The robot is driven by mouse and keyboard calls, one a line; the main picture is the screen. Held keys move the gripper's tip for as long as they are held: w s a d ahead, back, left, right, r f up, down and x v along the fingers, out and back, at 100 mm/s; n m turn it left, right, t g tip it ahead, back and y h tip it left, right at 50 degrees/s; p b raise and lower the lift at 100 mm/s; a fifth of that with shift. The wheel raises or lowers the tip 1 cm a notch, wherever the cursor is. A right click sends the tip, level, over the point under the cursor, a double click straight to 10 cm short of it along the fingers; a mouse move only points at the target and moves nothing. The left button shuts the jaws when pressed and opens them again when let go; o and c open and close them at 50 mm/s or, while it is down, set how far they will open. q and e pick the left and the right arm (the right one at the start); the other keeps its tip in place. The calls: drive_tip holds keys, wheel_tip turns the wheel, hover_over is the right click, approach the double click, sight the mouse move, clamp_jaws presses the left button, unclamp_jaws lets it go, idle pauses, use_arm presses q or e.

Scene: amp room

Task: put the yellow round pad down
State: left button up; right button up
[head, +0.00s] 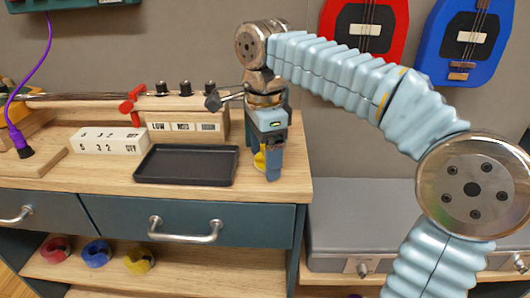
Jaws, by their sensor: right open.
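My right gripper (271,172) points down over the right end of the wooden bench top, to the right of the black tray. Its jaws are open. A small yellow piece (260,160), likely the yellow round pad, shows at the left side of the fingers. Most of it is hidden by the gripper, so I cannot tell whether it touches the fingers or the bench. The black tray (187,180) looks empty. My left gripper is out of view.
A wooden block with black knobs and labels (185,116) stands behind the tray. A white labelled block (108,140) is to its left, with a purple cable (40,70) farther left. Red, blue and yellow coils (97,253) lie on the shelf below. A grey case (370,225) stands right.

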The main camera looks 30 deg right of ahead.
drive_tip(key=shift+r, duration=0.3)
wheel_tip(320, 180, up, 11)
drive_tip(key=p, duration=0.3)
drive_tip(key=shift+r, duration=0.4)
